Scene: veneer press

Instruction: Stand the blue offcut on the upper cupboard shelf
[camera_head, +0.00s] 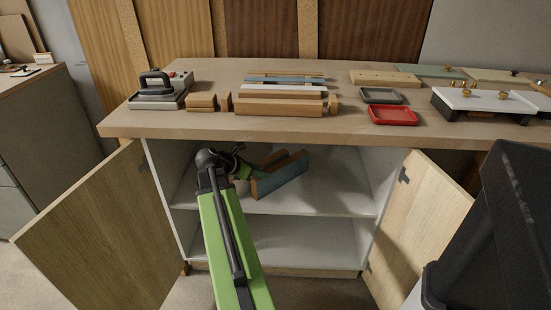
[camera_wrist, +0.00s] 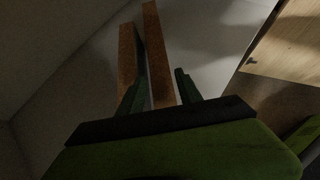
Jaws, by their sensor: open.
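The blue offcut (camera_head: 280,179) is a board with a blue face and brown edges, on its long edge inside the open cupboard, at the upper shelf (camera_head: 325,199). A brown piece (camera_head: 283,158) shows just behind it. My gripper (camera_head: 243,169) is at the left end of these pieces, inside the cupboard. In the wrist view my gripper (camera_wrist: 160,76) is open, with a brown-edged board (camera_wrist: 157,50) between its fingers.
Cupboard doors stand open at left (camera_head: 95,230) and right (camera_head: 415,225). The benchtop (camera_head: 225,122) overhangs the shelf and holds wood strips, a red tray (camera_head: 393,115) and a grey tray (camera_head: 382,96). The upper shelf's right side is clear. The lower shelf (camera_head: 290,254) looks empty.

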